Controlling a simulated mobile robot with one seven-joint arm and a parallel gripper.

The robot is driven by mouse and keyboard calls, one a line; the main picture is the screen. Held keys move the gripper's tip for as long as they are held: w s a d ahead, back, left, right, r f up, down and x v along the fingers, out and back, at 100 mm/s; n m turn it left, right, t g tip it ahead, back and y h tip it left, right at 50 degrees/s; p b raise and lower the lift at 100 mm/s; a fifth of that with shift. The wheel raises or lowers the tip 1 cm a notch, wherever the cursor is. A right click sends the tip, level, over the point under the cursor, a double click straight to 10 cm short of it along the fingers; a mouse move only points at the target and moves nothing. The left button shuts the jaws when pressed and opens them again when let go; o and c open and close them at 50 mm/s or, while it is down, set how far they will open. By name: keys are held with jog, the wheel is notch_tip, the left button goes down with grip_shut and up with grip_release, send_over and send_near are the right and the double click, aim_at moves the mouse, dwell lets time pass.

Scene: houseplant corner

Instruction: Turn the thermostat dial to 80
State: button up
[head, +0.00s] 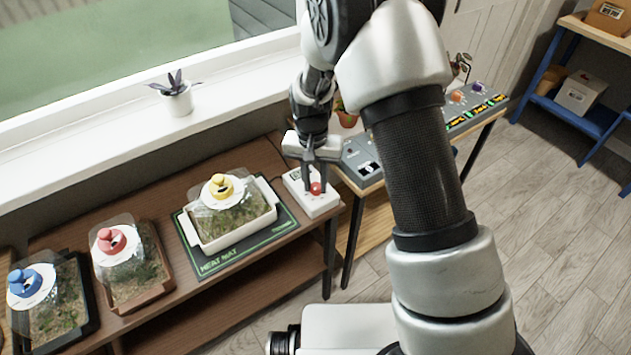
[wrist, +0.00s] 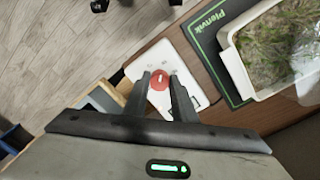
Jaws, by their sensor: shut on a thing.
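The thermostat (head: 321,207) is a white box at the right end of the brown bench, beside the heat mat. Its red round dial (head: 316,188) sits on top. In the wrist view the dial (wrist: 160,79) lies between the two dark fingertips, with a pale pointer mark on it. My gripper (head: 315,184) reaches down from above and is shut on the dial. The thermostat body (wrist: 158,60) also shows in the wrist view. The numbers around the dial are too small to read, so its setting cannot be told.
A heat mat (head: 205,268) holds a white tray (head: 238,236) under a yellow-knobbed clear cover. Red-knobbed and blue-knobbed trays (head: 112,240) stand further left. A grey control panel (head: 360,150) is on the table to the right. A potted plant (head: 179,103) stands on the sill.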

aim_at(313, 186)
jog(key=shift+m, duration=0.4)
jog(key=o, duration=1)
jog(key=shift+o, duration=0.2)
notch_tip(313, 186, up, 17)
jog(key=p, duration=0.2)
jog(key=shift+a+r+p, duration=0.2)
jog(key=shift+a+p, duration=0.1)
jog(key=shift+a, duration=0.05)
jog(key=shift+w, duration=0.1)
